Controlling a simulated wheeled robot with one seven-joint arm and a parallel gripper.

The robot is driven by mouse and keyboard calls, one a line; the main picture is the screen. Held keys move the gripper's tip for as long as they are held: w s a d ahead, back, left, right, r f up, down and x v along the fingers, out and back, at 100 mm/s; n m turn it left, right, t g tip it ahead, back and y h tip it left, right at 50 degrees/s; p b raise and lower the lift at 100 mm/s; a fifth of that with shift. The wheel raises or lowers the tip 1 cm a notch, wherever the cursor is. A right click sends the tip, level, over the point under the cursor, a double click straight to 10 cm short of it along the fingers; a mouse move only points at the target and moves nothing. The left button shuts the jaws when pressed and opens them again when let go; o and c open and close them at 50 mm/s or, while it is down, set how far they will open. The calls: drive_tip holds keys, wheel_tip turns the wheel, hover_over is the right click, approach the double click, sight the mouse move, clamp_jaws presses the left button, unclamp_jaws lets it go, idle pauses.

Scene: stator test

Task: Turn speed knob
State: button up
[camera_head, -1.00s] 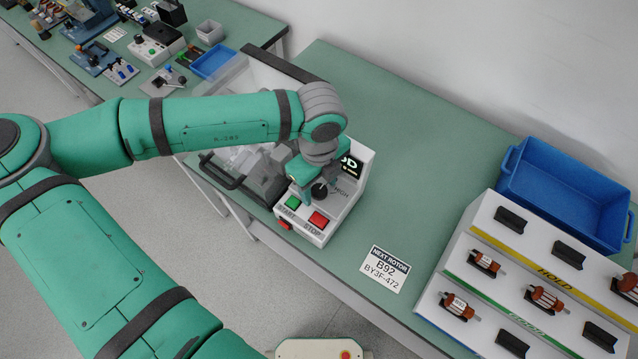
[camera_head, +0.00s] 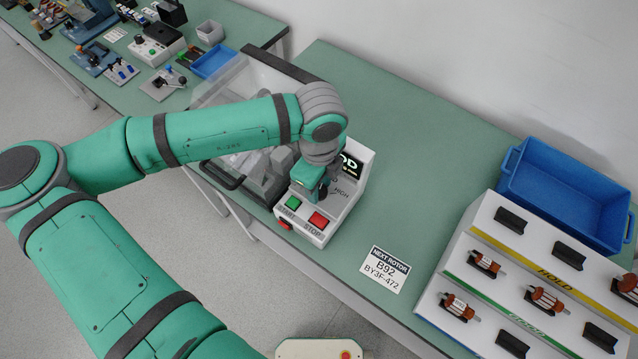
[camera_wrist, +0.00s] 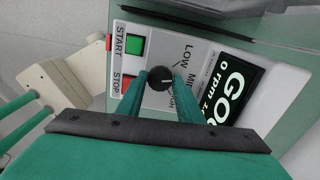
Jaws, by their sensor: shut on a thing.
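The speed knob (camera_wrist: 160,78) is small, round and black with a white pointer line. It sits on the white control box (camera_head: 345,205) beside printed LOW, MID and HIGH marks. My gripper (camera_wrist: 160,82) is shut on the knob, one green finger on each side. In the head view my gripper (camera_head: 318,190) is over the box panel and hides most of the knob.
A green START button (camera_wrist: 136,46) and red STOP button (camera_wrist: 128,85) lie close beside the knob. A clear-covered bay (camera_head: 225,165) adjoins the box. A NEXT ROTOR card (camera_head: 385,270), rotor rack (camera_head: 470,235) and blue bin (camera_head: 520,185) stand right.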

sight(320, 190)
drive_tip(key=n, duration=0.7)
idle(0.6)
drive_tip(key=o, duration=1.1)
drive_tip(key=shift+c, duration=0.2)
wheel_tip(320, 190, up, 11)
drive_tip(key=shift+f, duration=0.1)
